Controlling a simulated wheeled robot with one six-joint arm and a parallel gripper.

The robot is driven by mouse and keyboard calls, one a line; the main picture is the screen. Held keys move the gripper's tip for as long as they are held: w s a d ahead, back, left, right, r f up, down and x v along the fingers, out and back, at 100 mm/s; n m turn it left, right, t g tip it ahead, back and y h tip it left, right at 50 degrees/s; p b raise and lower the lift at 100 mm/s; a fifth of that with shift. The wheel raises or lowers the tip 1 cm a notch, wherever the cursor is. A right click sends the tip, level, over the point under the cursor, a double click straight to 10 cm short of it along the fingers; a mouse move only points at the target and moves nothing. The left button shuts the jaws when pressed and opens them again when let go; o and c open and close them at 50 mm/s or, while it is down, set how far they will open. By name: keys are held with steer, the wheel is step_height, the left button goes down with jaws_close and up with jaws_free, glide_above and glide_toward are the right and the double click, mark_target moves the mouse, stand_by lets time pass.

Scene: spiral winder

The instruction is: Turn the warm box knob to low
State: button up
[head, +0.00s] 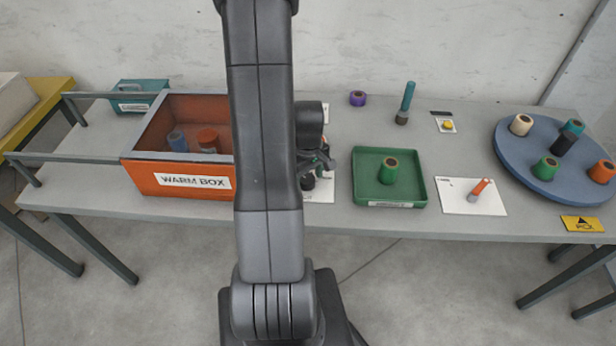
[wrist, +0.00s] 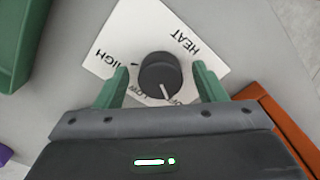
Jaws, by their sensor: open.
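The heat knob (wrist: 160,72) is a round black dial on a white card (wrist: 112,62) with HEAT, HIGH, LOW and OFF lettering. Its white pointer line points toward the OFF lettering, with LOW to its left in the wrist view. My gripper (wrist: 160,68) is open, with one green finger on each side of the knob and a visible gap on both sides. In the head view my gripper (head: 320,160) is over the card, and the knob (head: 308,182) is partly hidden by my arm. The orange warm box (head: 135,171) stands left of my arm.
A green tray (head: 412,195) with a green spool stands just right of the card. A blue turntable (head: 518,166) with several spools is at the far right. The warm box's orange edge (wrist: 268,100) lies close to the right finger in the wrist view.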

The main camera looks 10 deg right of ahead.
steer(key=shift+c, duration=0.2)
steer(key=c, duration=0.9)
steer(key=shift+c, duration=0.2)
steer(key=shift+m, duration=0.3)
steer(key=m+b, duration=0.2)
steer(key=m, duration=0.3)
steer(key=shift+a+f, duration=0.1)
steer(key=shift+a, duration=0.05)
steer(key=m+b, duration=0.2)
steer(key=m, duration=0.4)
steer(key=shift+a, duration=0.1)
steer(key=o, duration=1)
